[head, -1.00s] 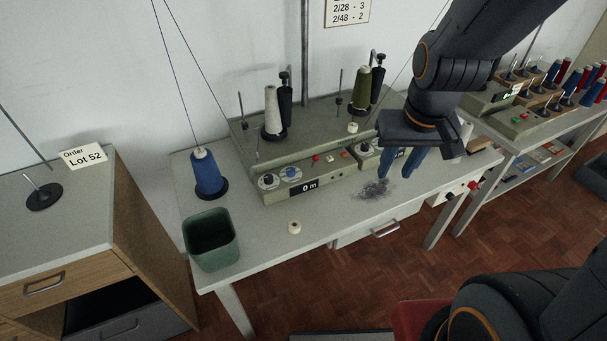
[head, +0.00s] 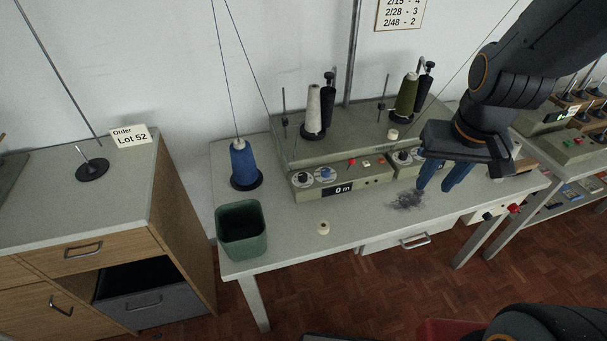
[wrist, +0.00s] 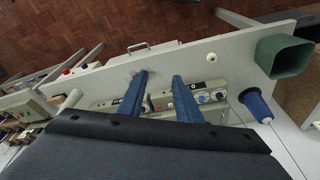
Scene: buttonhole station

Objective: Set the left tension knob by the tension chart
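The left winding unit (head: 340,188) has two round dials on its front panel, a left dial (head: 303,180) with a dark knob and a right dial (head: 325,174) with a blue centre; their settings are too small to read. Its display reads 0 m. The dials also show in the wrist view (wrist: 203,99). The tension chart (head: 401,13) on the wall is cut off at the top; its lower lines read 2/28 - 3 and 2/48 - 2. My gripper (head: 433,189) is open and empty, its blue fingers right of the left dials, partly hiding the right unit's panel (head: 403,157).
A green bin (head: 241,232), a blue yarn cone (head: 243,165) and a small white roll (head: 323,228) are on the table. Grey lint (head: 407,199) lies near my fingers. White and olive cones (head: 403,105) stand behind. A card (head: 129,136) reads Order Lot 52.

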